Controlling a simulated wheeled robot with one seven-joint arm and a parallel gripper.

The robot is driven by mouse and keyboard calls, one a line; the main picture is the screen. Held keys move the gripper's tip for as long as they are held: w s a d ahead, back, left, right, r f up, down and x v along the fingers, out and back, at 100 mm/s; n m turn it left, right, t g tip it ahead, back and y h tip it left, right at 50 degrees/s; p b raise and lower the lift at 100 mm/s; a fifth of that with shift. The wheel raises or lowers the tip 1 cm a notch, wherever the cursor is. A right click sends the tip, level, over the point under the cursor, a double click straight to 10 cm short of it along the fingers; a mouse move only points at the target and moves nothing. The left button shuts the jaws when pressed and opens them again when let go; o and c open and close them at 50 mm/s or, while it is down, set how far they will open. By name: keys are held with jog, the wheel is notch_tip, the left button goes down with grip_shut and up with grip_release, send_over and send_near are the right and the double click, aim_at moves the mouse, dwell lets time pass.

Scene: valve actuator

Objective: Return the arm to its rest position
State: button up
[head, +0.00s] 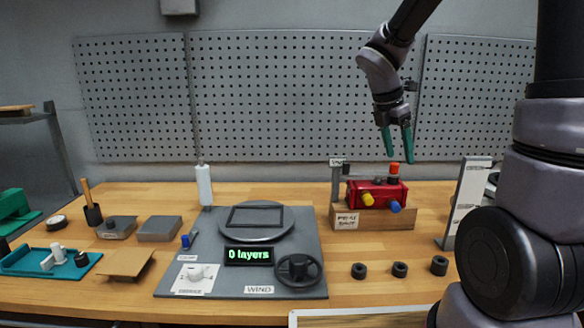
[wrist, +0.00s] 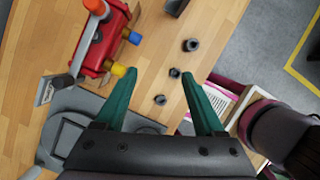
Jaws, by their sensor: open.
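My gripper (head: 397,141) has two green fingers and hangs above the bench, over the red valve actuator (head: 377,192). Its fingers are spread apart with nothing between them; in the wrist view the gripper (wrist: 165,105) is also open and empty. The red actuator has an orange knob on top and yellow and blue caps. It sits on a wooden block (head: 345,219) labelled as a part. The fingers are above the actuator and look apart from it. My arm comes down from the top right of the head view.
Several black nuts (head: 399,270) stand on the wooden bench (head: 365,292). A grey winding station (head: 212,270) with a display reading "0 layers" and a handwheel (head: 298,270) is at centre. A white upright panel (head: 466,200) stands at right. A pegboard (head: 280,97) is behind.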

jog(key=s+a+r+m+t+y, duration=0.1)
jog(key=s+r+m+t+y, duration=0.2)
jog(key=m, duration=1)
jog(key=s+a+r+m+t+y, duration=0.1)
jog(key=s+r+m+t+y, duration=0.1)
jog(key=s+r+m, duration=0.7)
jog(key=s+m+t, duration=0.1)
jog(key=s+m, duration=0.1)
jog(key=m, duration=0.2)
jog(key=shift+s+a+r+m+y, duration=0.15)
jog(key=shift+a+r+m+y, duration=0.15)
jog(key=shift+y, duration=0.1)
